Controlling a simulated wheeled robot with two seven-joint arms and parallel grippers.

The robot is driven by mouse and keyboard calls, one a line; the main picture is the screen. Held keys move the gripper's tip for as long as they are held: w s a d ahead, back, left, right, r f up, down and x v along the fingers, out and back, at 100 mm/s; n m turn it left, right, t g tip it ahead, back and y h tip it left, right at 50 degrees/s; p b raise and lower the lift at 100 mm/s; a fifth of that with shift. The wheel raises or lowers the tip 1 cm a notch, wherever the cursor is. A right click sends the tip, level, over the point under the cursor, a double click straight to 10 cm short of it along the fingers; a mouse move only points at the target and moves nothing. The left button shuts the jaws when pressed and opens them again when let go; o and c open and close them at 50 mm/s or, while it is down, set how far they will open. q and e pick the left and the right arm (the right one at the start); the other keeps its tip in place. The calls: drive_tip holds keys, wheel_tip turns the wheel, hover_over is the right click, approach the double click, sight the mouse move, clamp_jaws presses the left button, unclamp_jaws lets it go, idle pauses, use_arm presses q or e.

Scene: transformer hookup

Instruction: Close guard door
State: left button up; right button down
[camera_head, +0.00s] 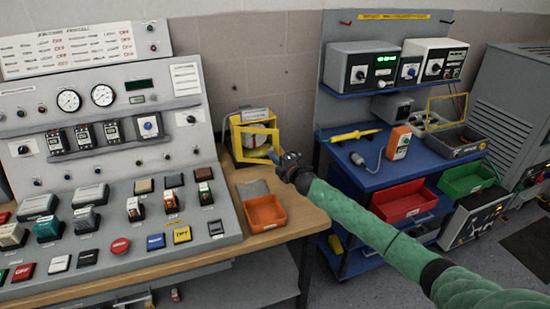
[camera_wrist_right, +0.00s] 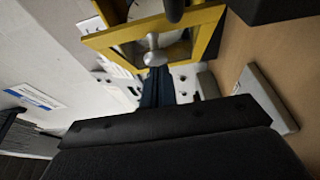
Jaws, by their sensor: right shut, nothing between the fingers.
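The yellow guard door frame (camera_head: 277,139) is on a small yellow-framed enclosure at the back right corner of the wooden bench. A pale round part shows inside it. In the right wrist view the yellow frame (camera_wrist_right: 97,41) crosses the top, with a grey round knob (camera_wrist_right: 152,57) in front of it. My right gripper (camera_head: 275,157) is close in front of the enclosure. Its dark fingers (camera_wrist_right: 157,80) are shut and empty, with the tips right at the knob; I cannot tell if they touch. How far the door stands open is unclear. My left gripper is out of view.
An orange bin (camera_head: 264,212) sits on the bench below my right gripper. The sloped grey control panel (camera_head: 105,170) stands to the left. A blue tool cart (camera_head: 365,175) with red and green bins is to the right, behind my right arm.

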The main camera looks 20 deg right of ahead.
idle(0.3)
